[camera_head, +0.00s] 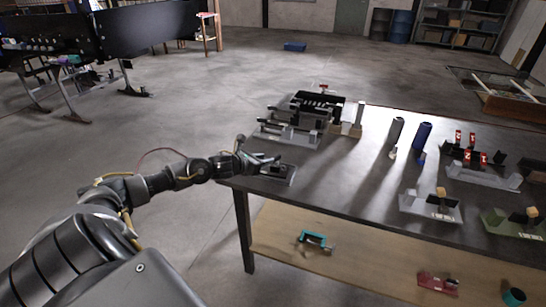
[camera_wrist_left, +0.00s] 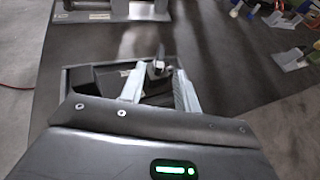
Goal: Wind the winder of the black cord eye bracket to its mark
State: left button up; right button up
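A dark bracket on a grey base plate (camera_head: 278,174) sits at the table's near left corner; it looks like the black cord eye bracket. In the left wrist view its dark tray-like base (camera_wrist_left: 82,78) lies under the fingers. A small upright black piece with a light tip (camera_wrist_left: 158,68), perhaps the winder, stands between them. My left gripper (camera_head: 272,161) is over the bracket. In the left wrist view its two pale fingers (camera_wrist_left: 159,84) are apart, one on each side of the black piece, with gaps visible. The mark cannot be made out. My right gripper is not in view.
A larger grey fixture (camera_head: 292,133) stands behind the bracket. Dark cylinders (camera_head: 422,135), a grey bracket (camera_head: 432,208) and a green bracket (camera_head: 515,222) stand farther right on the table (camera_head: 345,190). The lower shelf (camera_head: 365,260) holds several small parts. The tabletop between is clear.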

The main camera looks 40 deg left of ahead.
aim_at(275, 158)
pick_arm(q)
jog(key=x, duration=0.6)
jog(key=shift+p, duration=0.4)
grip_shut()
